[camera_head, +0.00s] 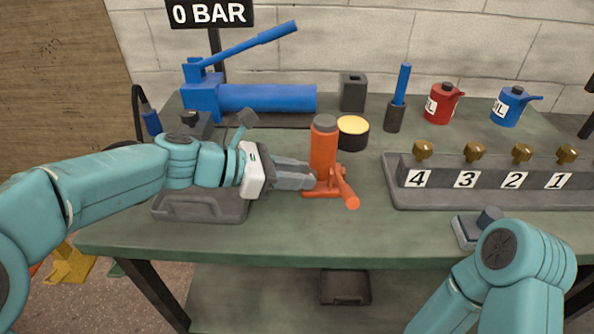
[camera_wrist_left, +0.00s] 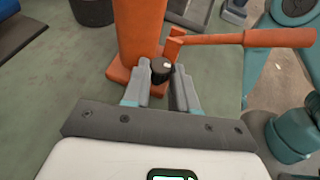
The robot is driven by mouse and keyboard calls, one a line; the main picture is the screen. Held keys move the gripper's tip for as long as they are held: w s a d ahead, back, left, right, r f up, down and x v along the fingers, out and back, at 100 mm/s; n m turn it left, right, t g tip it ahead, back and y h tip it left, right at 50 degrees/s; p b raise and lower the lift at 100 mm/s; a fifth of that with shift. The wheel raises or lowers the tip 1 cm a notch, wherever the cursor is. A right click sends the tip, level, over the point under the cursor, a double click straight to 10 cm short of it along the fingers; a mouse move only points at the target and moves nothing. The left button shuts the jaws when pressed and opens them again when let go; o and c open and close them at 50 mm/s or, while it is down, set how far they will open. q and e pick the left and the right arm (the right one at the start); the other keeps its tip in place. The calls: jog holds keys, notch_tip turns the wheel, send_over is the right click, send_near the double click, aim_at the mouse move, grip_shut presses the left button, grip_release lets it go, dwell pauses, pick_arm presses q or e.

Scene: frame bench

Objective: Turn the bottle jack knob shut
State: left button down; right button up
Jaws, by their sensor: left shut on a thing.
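The orange bottle jack (camera_head: 323,150) stands upright on the green bench, with its orange handle (camera_head: 346,187) sticking out toward the front right. The dark round knob (camera_wrist_left: 162,69) sits low on the jack's near side in the left wrist view. My left gripper (camera_head: 310,180) reaches in from the left at the jack's base. Its two grey fingers (camera_wrist_left: 161,88) are shut on the knob, one on each side. In the head view the fingers hide the knob. Only a bent part of my right arm shows at lower right; its gripper is out of frame.
A blue hand pump (camera_head: 265,97) stands behind left, under a 0 BAR sign (camera_head: 210,13). A yellow-topped black tin (camera_head: 352,132) is close behind the jack. A numbered valve block (camera_head: 490,178) lies to the right. The bench front (camera_head: 330,235) is clear.

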pick_arm(q)
jog(key=c, duration=1.2)
grip_release()
jog(key=shift+o, duration=0.2)
jog(key=p+v, duration=0.4)
jog(key=v, duration=1.2)
jog(key=shift+a, duration=0.25)
